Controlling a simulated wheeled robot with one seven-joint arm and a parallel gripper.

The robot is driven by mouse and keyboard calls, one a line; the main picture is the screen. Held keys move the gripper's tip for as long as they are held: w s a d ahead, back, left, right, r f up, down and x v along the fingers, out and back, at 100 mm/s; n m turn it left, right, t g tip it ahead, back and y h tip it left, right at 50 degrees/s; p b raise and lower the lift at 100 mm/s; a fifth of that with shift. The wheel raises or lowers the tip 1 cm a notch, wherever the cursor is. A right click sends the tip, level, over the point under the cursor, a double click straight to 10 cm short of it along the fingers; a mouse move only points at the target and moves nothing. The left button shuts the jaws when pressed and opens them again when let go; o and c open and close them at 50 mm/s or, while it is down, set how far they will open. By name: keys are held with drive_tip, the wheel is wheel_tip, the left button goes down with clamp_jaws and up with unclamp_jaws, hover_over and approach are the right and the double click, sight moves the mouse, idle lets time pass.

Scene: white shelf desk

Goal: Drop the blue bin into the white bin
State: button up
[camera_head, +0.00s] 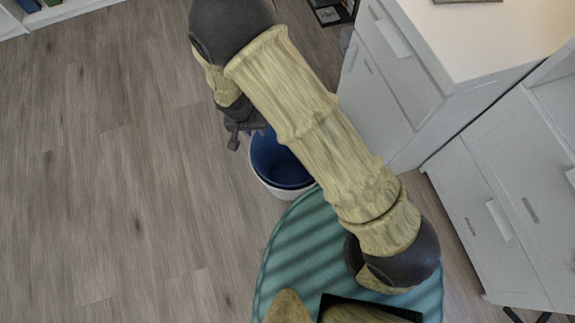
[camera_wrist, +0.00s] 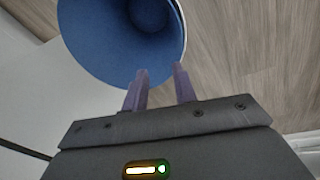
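The blue bin (camera_head: 272,160) shows in the head view as a round, deep blue hollow, partly hidden behind my arm. A white rounded wall, which looks like the white bin (camera_head: 284,191), surrounds its lower side, so the blue appears to sit within the white. How deep it sits I cannot tell. My gripper (camera_head: 246,134) is at the upper left edge of the blue bin. In the wrist view the blue bin's inside (camera_wrist: 105,50) fills the upper left, and my gripper (camera_wrist: 161,70) has its two fingers apart at the rim, with a clear gap between them.
White drawer cabinets (camera_head: 392,75) stand to the right of the bins, close by. Wood floor (camera_head: 110,170) is clear to the left. A dark rack (camera_head: 330,12) with small items stands at the top, and a shelf with books (camera_head: 35,8) is at the top left.

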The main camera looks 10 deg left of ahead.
wheel_tip(320, 180, up, 16)
drive_tip(key=s+a+p, duration=0.1)
drive_tip(key=s+p, duration=0.1)
drive_tip(key=p, duration=0.2)
drive_tip(key=shift+a+f+p, duration=0.25)
drive_tip(key=shift+a+p, duration=0.1)
drive_tip(key=shift+a, duration=0.05)
idle(0.3)
drive_tip(key=w+d+r+m+y, duration=0.1)
drive_tip(key=w+d+r, duration=0.15)
drive_tip(key=d, duration=0.65)
drive_tip(key=w+d+r, duration=0.2)
drive_tip(key=d+r, duration=0.2)
drive_tip(key=d, duration=0.5)
drive_tip(key=w+d+r+m+y, duration=0.15)
drive_tip(key=d+r, duration=0.25)
drive_tip(key=d, duration=0.5)
drive_tip(key=s+d+r+t+h, duration=0.1)
drive_tip(key=s+d+r, duration=0.15)
drive_tip(key=d, duration=0.65)
drive_tip(key=w+p+v, duration=0.2)
drive_tip(key=p+v, duration=1.4)
drive_tip(key=w+r+p+v, duration=0.1)
drive_tip(key=w+p+v, duration=0.2)
drive_tip(key=p+v, duration=1.3)
drive_tip(key=shift+w+a+p, duration=0.25)
drive_tip(key=shift+w+p, duration=0.1)
drive_tip(key=shift+p, duration=0.1)
